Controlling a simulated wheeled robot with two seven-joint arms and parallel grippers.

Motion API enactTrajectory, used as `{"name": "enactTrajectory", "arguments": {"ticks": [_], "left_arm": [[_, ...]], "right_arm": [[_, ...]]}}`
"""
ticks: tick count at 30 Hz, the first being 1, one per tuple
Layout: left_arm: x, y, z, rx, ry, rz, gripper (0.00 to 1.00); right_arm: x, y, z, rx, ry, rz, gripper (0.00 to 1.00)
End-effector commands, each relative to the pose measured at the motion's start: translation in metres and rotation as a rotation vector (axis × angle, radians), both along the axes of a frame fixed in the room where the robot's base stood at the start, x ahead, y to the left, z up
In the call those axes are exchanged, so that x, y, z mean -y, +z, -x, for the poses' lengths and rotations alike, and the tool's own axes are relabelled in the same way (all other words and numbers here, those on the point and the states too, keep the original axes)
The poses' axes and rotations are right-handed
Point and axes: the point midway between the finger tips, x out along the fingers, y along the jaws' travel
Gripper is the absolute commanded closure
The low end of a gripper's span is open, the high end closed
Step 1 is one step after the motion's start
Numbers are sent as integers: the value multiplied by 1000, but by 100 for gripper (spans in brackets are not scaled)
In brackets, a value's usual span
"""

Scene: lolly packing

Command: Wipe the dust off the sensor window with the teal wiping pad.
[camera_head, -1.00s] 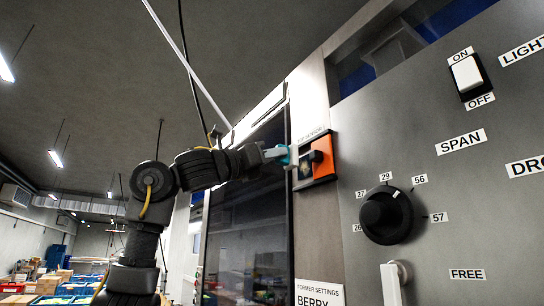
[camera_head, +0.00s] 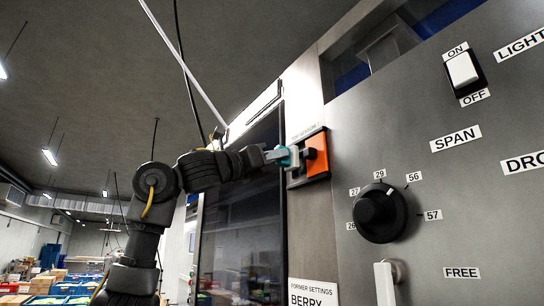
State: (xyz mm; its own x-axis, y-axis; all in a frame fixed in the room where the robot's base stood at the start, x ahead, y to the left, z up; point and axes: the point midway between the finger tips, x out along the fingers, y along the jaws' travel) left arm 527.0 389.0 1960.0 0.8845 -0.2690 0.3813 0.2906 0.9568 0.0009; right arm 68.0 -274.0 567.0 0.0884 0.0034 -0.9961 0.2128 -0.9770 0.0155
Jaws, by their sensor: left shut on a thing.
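The sensor window is a dark pane in a dark frame with an orange plate (camera_head: 317,154), set on the grey machine wall below a small label. My left gripper (camera_head: 283,156) is shut on the teal wiping pad (camera_head: 290,158) and is right at the frame. The pad and the fingers cover the left part of the window. I cannot tell whether the pad touches the pane, and any dust there is hidden. My right gripper is not in view.
To the right on the panel are a black dial (camera_head: 380,213), a white light switch (camera_head: 463,69) and a white handle (camera_head: 385,284). A dark glass door (camera_head: 240,225) is behind my left arm. Crates and boxes stand far off at lower left.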

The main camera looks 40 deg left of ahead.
Motion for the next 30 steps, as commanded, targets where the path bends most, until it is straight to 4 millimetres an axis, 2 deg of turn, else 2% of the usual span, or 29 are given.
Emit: {"name": "enactTrajectory", "arguments": {"ticks": [16, 27, 30], "left_arm": [[2, -3, -7, 0, 0, 0, 99], [1, -33, -5, 1, 0, 0, 99], [1, -35, -5, 1, 0, 0, 99]], "right_arm": [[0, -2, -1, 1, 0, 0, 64], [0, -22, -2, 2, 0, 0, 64], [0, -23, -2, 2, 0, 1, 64]]}}
